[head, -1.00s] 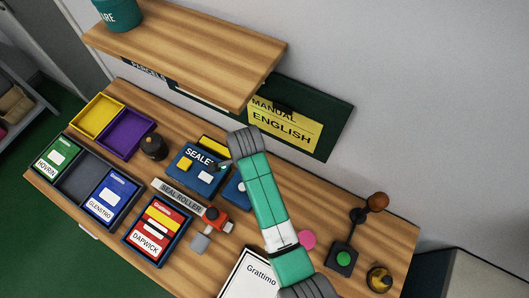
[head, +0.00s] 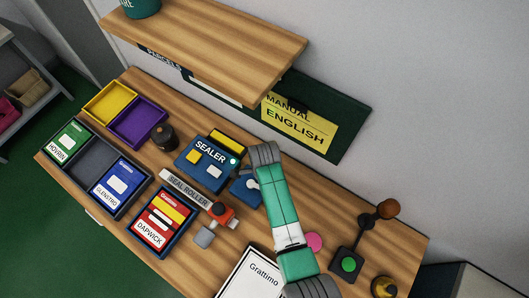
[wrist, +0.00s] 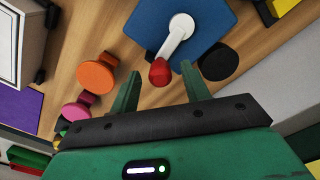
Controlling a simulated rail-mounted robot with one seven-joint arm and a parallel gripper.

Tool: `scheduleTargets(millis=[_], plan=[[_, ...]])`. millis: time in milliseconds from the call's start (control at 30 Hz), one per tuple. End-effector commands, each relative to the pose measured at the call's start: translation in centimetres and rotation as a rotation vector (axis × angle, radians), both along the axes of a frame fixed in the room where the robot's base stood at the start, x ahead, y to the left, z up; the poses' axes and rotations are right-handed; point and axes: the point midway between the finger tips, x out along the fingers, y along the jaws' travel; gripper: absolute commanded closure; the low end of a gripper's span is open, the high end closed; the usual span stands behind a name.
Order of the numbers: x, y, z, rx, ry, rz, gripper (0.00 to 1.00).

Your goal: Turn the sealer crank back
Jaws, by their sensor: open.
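The blue sealer (head: 190,170) stands on the bench, its label readable in the head view. In the wrist view a blue block (wrist: 215,20) carries the crank, a white arm (wrist: 175,38) with a red knob (wrist: 160,72) at its end. My gripper (wrist: 160,70) is open, with one green finger on each side of the knob. The fingers look apart from the knob; its depth relative to the fingertips is unclear. In the head view my arm stands just right of the sealer and hides the fingers, and the crank cannot be made out.
A dark round piece (wrist: 218,62) lies close to the right finger. Orange (wrist: 97,72) and pink (wrist: 80,107) knobbed pieces stand left of it. The seal roller label (head: 185,188) and a red-orange device (head: 221,212) are in front of the sealer. A wooden shelf (head: 210,40) overhangs behind.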

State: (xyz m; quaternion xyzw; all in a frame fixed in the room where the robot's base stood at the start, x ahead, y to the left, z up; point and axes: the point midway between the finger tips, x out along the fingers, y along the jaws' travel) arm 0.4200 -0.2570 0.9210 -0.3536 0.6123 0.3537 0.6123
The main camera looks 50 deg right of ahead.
Motion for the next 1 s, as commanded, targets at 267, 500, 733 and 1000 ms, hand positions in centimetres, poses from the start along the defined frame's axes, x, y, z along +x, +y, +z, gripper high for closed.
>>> scheduleTargets(millis=[267, 500, 733, 1000], plan=[[0.0, 0.0, 0.0, 0.000, 0.000, 0.001, 0.98], [0.1, -0.1, 0.1, 0.000, 0.000, 0.020, 0.98], [0.3, -0.7, 0.1, 0.000, 0.000, 0.131, 0.98], [0.9, -1.8, 0.1, -0.001, 0.000, 0.372, 0.98]])
